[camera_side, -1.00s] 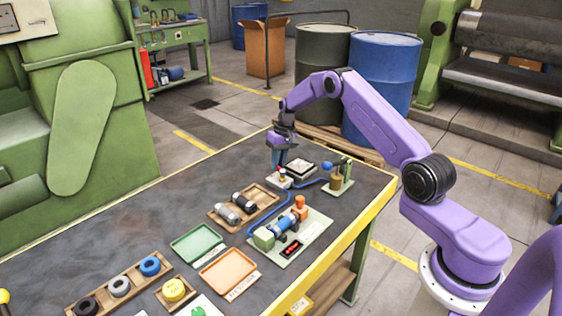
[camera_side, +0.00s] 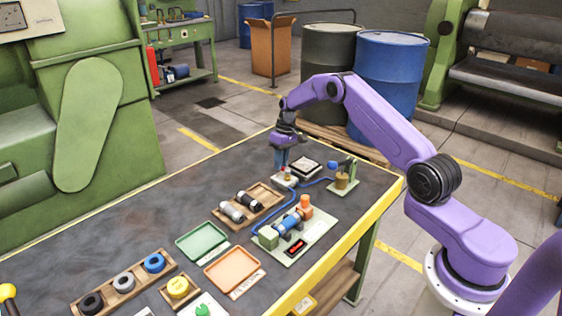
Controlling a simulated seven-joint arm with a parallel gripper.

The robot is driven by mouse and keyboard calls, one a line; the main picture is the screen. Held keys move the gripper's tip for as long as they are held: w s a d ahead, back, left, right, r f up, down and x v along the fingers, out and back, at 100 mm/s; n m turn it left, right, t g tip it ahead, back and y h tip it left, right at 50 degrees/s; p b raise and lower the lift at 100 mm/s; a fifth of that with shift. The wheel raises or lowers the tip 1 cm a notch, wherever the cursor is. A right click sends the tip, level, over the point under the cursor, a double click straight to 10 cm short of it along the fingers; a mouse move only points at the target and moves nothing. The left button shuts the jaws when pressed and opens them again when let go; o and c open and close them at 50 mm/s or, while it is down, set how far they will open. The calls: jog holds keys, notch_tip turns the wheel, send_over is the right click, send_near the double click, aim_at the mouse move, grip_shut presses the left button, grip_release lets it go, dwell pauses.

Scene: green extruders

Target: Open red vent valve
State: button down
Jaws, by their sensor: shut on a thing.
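A small white block (camera_side: 285,181) sits at the far side of the dark workbench, with a small red part, the vent valve (camera_side: 286,170), on top. My gripper (camera_side: 282,163) points down right over this block, its blue fingers shut at the red valve. The fingers partly hide the valve, and its turned position is too small to tell. A blue hose (camera_side: 265,210) runs from near the block towards a green fixture plate (camera_side: 318,228) that carries a blue cylinder and an orange part.
A grey square plate (camera_side: 305,166) lies just behind the valve block. A small stand with a brass cylinder (camera_side: 342,180) is to the right. A wooden tray (camera_side: 262,196) with dark and grey parts, a green tray (camera_side: 202,230) and an orange tray (camera_side: 233,257) lie nearer.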

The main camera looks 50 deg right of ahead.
jog(key=c, duration=1.1)
grip_release()
jog(key=d+r, duration=0.1)
jog(key=r, duration=0.4)
jog(key=d+r, duration=0.1)
jog(key=r, duration=0.5)
jog(key=d+r, duration=0.1)
jog(key=r, duration=0.5)
jog(key=shift+d, duration=0.15)
